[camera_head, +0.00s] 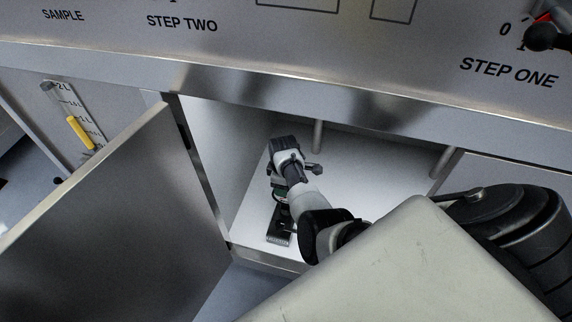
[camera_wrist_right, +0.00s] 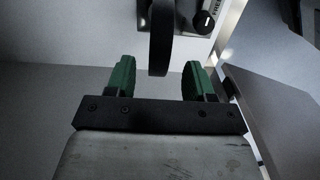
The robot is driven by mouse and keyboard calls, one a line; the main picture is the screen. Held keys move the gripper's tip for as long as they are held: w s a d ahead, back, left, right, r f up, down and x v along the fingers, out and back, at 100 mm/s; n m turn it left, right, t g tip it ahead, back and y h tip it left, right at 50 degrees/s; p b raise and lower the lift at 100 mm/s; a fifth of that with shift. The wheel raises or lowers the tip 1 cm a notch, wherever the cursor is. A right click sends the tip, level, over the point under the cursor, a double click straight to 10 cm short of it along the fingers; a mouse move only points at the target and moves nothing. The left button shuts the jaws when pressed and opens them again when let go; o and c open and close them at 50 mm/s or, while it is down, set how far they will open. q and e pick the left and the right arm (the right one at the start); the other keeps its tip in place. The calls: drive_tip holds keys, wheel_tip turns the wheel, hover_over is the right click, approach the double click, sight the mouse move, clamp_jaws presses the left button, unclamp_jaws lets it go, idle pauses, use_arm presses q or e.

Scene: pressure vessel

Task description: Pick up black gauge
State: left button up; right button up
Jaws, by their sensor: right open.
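A black object that looks like the black gauge (camera_head: 279,238) is on the white floor of the open cabinet, with a pale label at its near end. My right arm partly hides it. My right gripper (camera_head: 281,197) reaches into the cabinet just above and behind the label end. In the right wrist view, the right gripper (camera_wrist_right: 156,78) has its green fingers apart. A black upright bar of the gauge (camera_wrist_right: 160,45) shows in the gap between them, with space on both sides. I cannot tell how deep it sits between the fingers. My left gripper is not in view.
The cabinet's open metal door (camera_head: 120,215) stands at the left, close to the opening. The counter's metal edge (camera_head: 300,95) runs above my arm. A sight tube with a yellow part (camera_head: 80,132) is on the left panel. A black knob (camera_head: 541,37) is at the upper right.

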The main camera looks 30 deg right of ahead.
sight(286, 201)
drive_tip(key=shift+s+d+f+b, duration=0.1)
drive_tip(key=shift+f+b, duration=0.3)
drive_tip(key=shift+f, duration=0.35)
drive_tip(key=f+b, duration=0.1)
drive_tip(key=f, duration=0.1)
drive_tip(key=shift+s+d+f+b, duration=0.2)
drive_tip(key=shift+f+b, duration=0.15)
drive_tip(key=shift+b, duration=0.05)
drive_tip(key=shift+w+f, duration=0.1)
drive_tip(key=shift+f, duration=0.4)
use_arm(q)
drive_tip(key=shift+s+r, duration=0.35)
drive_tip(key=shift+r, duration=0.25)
use_arm(e)
drive_tip(key=shift+r, duration=0.1)
drive_tip(key=shift+c, duration=0.4)
clamp_jaws()
